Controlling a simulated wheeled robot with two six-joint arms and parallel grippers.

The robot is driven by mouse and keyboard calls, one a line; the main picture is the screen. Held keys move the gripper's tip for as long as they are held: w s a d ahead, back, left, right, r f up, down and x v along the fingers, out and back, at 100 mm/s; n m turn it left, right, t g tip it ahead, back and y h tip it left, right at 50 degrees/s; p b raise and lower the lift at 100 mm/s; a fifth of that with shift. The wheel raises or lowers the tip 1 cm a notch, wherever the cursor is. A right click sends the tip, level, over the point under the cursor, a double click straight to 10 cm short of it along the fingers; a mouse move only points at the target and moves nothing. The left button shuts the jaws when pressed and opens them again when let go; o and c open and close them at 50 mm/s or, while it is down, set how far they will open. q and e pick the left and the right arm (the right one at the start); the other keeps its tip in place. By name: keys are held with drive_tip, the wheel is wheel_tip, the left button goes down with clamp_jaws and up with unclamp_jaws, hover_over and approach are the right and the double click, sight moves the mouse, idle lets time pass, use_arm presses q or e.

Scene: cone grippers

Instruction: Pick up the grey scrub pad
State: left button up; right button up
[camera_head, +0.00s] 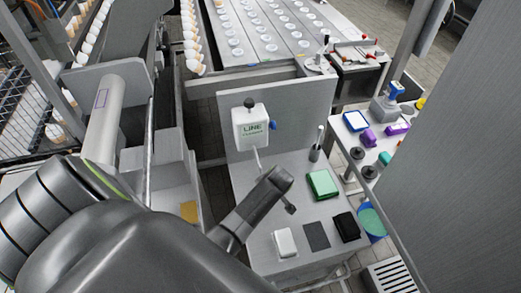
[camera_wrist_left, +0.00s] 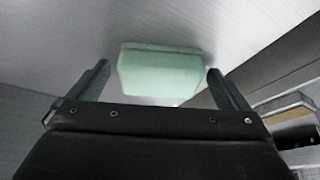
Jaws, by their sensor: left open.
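The grey scrub pad (camera_head: 316,236) is a thin dark grey square lying flat on the light grey table. It sits between a white block (camera_head: 285,242) and a black block (camera_head: 346,226). A thicker green block (camera_head: 322,184) lies behind it. My left gripper (camera_head: 290,209) is above the table, left of the green block and behind the row of pads, apart from the grey pad. In the left wrist view my left gripper (camera_wrist_left: 158,67) is open and empty, with a pale green block (camera_wrist_left: 160,72) beyond its fingers. The grey pad is not clearly seen there. My right gripper is not in view.
A grey upright panel with a white dispenser (camera_head: 251,127) stands at the table's back. A dark holder (camera_head: 316,150) with a handle is at the back right corner. A blue bin (camera_head: 372,222) stands right of the table. The table's front left is bare.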

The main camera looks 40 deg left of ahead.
use_arm(q)
drive_tip(key=c, duration=1.1)
drive_tip(key=shift+r, duration=0.2)
